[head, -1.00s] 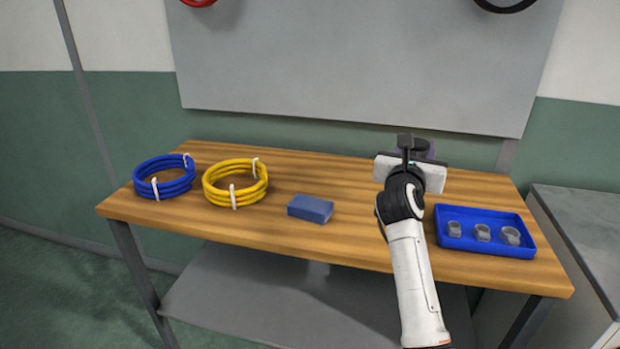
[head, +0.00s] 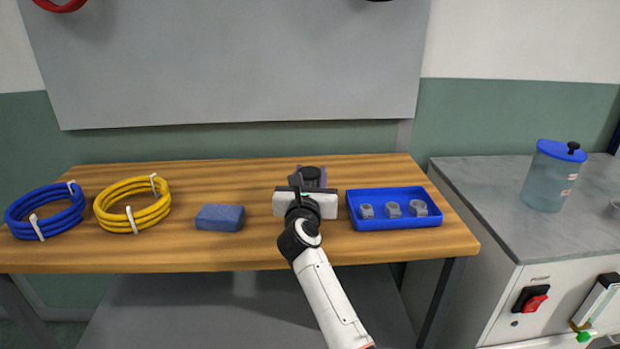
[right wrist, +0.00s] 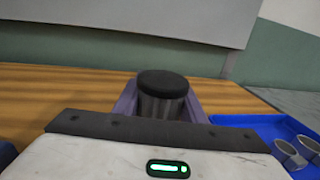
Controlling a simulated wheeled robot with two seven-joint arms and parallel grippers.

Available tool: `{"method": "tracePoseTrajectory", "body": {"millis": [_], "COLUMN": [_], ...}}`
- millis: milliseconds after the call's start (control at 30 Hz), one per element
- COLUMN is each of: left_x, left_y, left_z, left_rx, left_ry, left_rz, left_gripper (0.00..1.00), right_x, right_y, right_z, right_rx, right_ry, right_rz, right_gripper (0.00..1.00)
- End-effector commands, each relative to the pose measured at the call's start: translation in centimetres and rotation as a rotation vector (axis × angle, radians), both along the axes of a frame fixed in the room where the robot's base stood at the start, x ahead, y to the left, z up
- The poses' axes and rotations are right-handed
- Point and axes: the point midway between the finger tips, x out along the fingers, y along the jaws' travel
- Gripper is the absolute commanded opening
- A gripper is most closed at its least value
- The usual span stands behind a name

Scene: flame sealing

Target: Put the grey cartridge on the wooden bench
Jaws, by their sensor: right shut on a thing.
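The grey cartridge (right wrist: 161,107) has a black cap and stands upright between the purple fingers of my right gripper (right wrist: 160,112) in the right wrist view. In the head view its dark cap (head: 311,173) shows just beyond my right gripper (head: 309,180), which is shut on it. They are over the right part of the wooden bench (head: 270,255), left of the blue tray. My wrist hides the cartridge's base, so I cannot tell whether it touches the wood. My left gripper is not in view.
The blue tray (head: 384,224) holds several small grey rings, close to the right of my gripper. A blue block (head: 219,217), a yellow coil (head: 132,205) and a blue coil (head: 45,212) lie to the left. A grey cabinet (head: 490,195) bears a blue-lidded jar (head: 550,177).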

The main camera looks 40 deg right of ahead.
Motion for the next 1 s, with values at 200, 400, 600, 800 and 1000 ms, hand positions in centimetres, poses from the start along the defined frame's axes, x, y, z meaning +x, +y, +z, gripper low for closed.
{"method": "tracePoseTrajectory", "body": {"millis": [200,400,600,800,1000], "left_x": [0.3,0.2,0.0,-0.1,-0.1], "left_y": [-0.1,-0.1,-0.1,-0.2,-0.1], "left_z": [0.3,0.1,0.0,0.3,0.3], "left_rx": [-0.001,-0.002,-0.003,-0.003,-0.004], "left_ry": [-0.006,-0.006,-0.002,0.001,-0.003], "left_rz": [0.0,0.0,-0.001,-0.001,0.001], "left_gripper": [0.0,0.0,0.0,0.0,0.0], "right_x": [0.0,0.0,0.0,0.0,-0.5], "right_y": [0.0,0.0,0.0,0.0,2.4], "right_z": [0.1,-0.2,-0.2,0.2,0.1], "right_rx": [-0.001,-0.001,-0.001,-0.001,0.002], "right_ry": [-0.003,-0.002,-0.001,-0.002,-0.002], "right_rz": [0.0,0.0,0.0,0.0,0.009], "right_gripper": [0.14,0.46,0.56,0.56,0.56]}}
